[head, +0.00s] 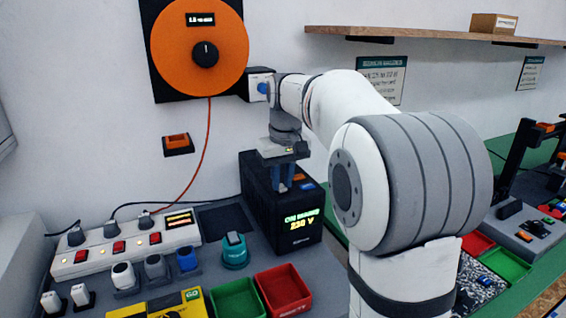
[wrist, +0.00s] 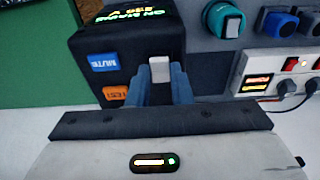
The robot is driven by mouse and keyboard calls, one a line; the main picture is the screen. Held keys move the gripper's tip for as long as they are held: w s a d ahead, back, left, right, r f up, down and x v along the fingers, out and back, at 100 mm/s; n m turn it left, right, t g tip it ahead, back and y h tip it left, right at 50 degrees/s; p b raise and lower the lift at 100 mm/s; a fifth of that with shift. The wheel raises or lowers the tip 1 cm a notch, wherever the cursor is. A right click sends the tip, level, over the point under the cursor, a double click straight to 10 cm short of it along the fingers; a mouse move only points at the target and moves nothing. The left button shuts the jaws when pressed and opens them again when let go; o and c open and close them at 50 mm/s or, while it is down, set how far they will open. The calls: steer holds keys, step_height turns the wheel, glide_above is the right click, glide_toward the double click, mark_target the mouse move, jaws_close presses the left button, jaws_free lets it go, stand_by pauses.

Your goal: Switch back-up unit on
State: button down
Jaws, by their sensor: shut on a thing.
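The back-up unit (head: 262,215) is a black box on the grey bench in the head view, with a lit display reading "ON MAINS 230 V". In the wrist view the unit (wrist: 110,60) has a blue MUTE button (wrist: 103,62) and an orange TEST button (wrist: 115,93). My gripper (head: 281,187) points down onto the unit's top. In the wrist view its blue fingers (wrist: 161,82) are closed about a small light grey switch piece (wrist: 159,67) at the unit's edge. The fingers hide the base of that piece.
A white power strip (head: 125,249) with red switches lies left of the unit. A teal knob-like piece (head: 235,251), a green tray (head: 238,298) and a red tray (head: 283,291) stand in front.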

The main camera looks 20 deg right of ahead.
mark_target(282, 188)
steer(key=shift+w+r+g+p, duration=0.2)
steer(key=shift+g+p, duration=0.2)
steer(key=shift+p, duration=0.35)
steer(key=shift+f, duration=0.25)
steer(key=c, duration=1.3)
jaws_free()
step_height(282, 188, up, 8)
steer(key=p, duration=0.1)
steer(key=shift+s, duration=0.15)
